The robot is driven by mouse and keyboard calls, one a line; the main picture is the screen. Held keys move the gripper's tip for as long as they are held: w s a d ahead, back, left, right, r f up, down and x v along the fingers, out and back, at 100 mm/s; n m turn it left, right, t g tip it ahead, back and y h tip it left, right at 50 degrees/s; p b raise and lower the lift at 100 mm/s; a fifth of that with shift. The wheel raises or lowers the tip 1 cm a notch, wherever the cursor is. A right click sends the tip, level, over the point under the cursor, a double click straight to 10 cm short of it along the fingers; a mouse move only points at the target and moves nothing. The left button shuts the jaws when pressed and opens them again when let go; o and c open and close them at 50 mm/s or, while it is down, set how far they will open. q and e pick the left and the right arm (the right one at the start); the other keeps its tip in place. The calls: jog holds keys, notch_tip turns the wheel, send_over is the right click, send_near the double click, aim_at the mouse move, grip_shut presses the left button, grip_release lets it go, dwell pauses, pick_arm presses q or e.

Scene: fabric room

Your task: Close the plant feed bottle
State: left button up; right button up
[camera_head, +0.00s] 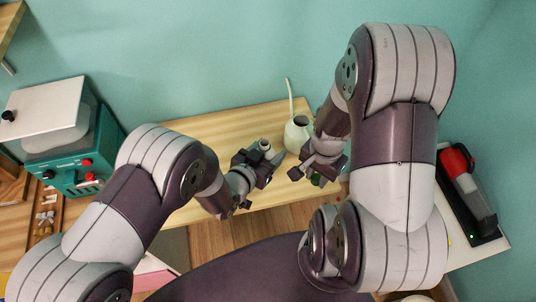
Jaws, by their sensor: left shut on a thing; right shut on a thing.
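My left gripper (262,160) is over the wooden table, shut on a small bottle (265,144). Only the bottle's pale, open-looking neck shows above the fingers; its body is mostly hidden by the gripper. My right gripper (316,172) is to the right of it, near the table's front right edge. It is shut on a small dark green thing (318,180), which looks like a cap but is largely hidden by the fingers. The bottle and the green thing are apart.
The wooden table (220,126) is bare at the back left. A teal machine (75,150) stands far left; a red and black device (463,180) lies far right.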

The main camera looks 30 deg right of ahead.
pick_arm(q)
jog(key=shift+s+d+r, duration=0.25)
pick_arm(e)
jog(key=shift+s+d, duration=0.15)
jog(key=shift+s, duration=0.3)
pick_arm(q)
jog(key=shift+o, duration=1)
jog(key=c, duration=0.5)
jog(key=shift+c, duration=0.2)
